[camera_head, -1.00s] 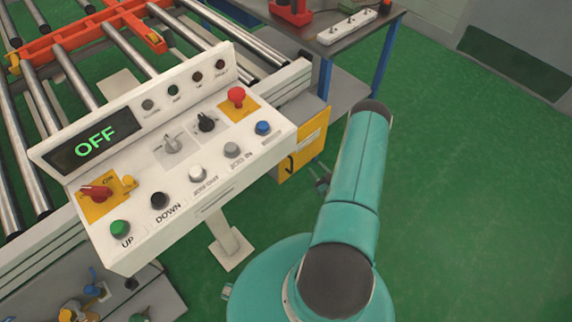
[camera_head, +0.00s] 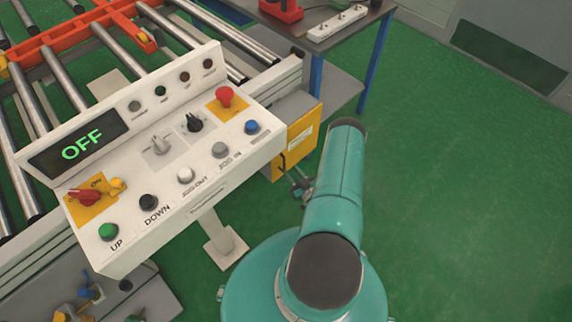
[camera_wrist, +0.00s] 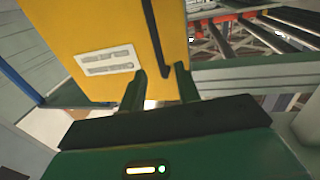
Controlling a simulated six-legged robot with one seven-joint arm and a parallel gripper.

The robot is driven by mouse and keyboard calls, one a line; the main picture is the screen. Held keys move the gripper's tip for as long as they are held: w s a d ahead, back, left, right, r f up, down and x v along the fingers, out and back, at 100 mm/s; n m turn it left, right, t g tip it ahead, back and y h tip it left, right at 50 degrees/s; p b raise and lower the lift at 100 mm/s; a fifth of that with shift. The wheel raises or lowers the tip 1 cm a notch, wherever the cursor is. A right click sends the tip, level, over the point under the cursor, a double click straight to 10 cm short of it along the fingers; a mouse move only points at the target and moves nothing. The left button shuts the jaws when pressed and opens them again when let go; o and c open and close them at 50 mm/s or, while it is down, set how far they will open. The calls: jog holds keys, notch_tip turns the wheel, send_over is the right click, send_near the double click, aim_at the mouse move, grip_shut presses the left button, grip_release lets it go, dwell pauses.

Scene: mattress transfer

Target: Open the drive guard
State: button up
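The drive guard appears to be the yellow box (camera_head: 299,143) under the right end of the conveyor frame. In the wrist view its yellow panel (camera_wrist: 105,30) fills the upper middle, with a pale label and a long black bar (camera_wrist: 155,38) that looks like a handle. My gripper (camera_wrist: 161,82) is open in front of the panel, its two dark fingers apart. The bar's lower end lies between the fingertips in the picture; I see no clear contact. In the head view my gripper (camera_head: 302,186) is small beside the box's lower right, partly hidden by my arm.
The control panel (camera_head: 160,165) with an OFF display stands left of my arm. Roller conveyor rails (camera_head: 63,77) lie behind it. A bench (camera_head: 340,38) with a power strip stands at the back. The green floor (camera_head: 460,190) on the right is clear.

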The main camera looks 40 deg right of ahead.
jog(key=w, duration=0.5)
jog(key=shift+d, duration=0.4)
jog(key=shift+c, duration=0.3)
grip_shut()
